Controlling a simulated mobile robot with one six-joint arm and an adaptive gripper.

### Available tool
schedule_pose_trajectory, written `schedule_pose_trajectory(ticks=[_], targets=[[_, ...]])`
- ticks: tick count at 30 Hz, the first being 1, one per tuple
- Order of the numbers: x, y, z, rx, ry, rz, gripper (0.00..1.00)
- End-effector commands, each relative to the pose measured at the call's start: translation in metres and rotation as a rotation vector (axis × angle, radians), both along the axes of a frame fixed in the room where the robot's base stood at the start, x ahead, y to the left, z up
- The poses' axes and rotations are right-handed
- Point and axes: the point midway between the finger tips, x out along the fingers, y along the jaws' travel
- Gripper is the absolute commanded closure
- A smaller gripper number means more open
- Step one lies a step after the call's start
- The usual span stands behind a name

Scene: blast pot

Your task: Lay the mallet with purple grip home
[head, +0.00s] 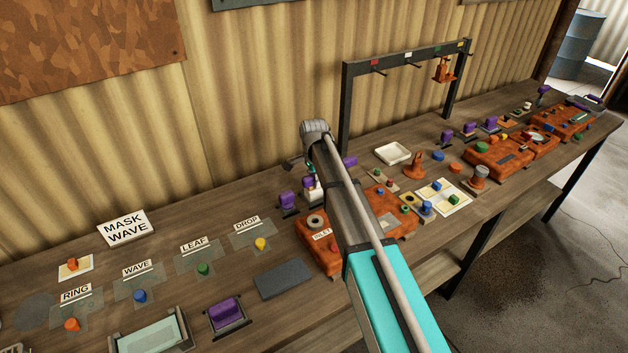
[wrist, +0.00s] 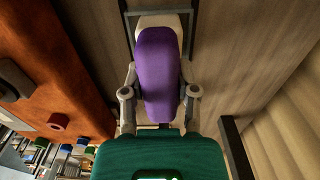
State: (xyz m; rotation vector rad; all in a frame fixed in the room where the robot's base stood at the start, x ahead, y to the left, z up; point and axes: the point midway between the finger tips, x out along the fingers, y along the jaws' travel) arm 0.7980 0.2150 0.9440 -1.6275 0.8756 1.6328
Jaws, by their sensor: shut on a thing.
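The mallet's purple grip (wrist: 157,75) stands between the two fingers of my gripper (wrist: 160,93) in the wrist view, and the fingers are shut on it. A pale part (wrist: 158,20) shows beyond the grip; I cannot tell whether it is the mallet's head. A dark thin frame (wrist: 129,22) surrounds that far end over the wooden bench; contact with it cannot be told. In the head view my arm hides most of the gripper, which is near the back of the bench behind the orange inlet box (head: 313,243).
The orange box side (wrist: 50,70) is close on the left in the wrist view; the corrugated wall (wrist: 285,100) is on the right. A dark rack (head: 347,110) stands behind. A purple-topped piece (head: 288,200) and a white tray (head: 392,153) are nearby.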

Motion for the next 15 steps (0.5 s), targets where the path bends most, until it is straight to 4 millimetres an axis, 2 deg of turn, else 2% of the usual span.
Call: schedule_pose_trajectory(ticks=[12, 13, 15], targets=[[0.0000, 0.0000, -0.0063, 0.000, 0.000, 0.000, 1.00], [0.0000, 0.0000, -0.0062, 0.000, 0.000, 0.000, 0.59], [0.0000, 0.0000, -0.0056, 0.000, 0.000, 0.000, 0.46]])
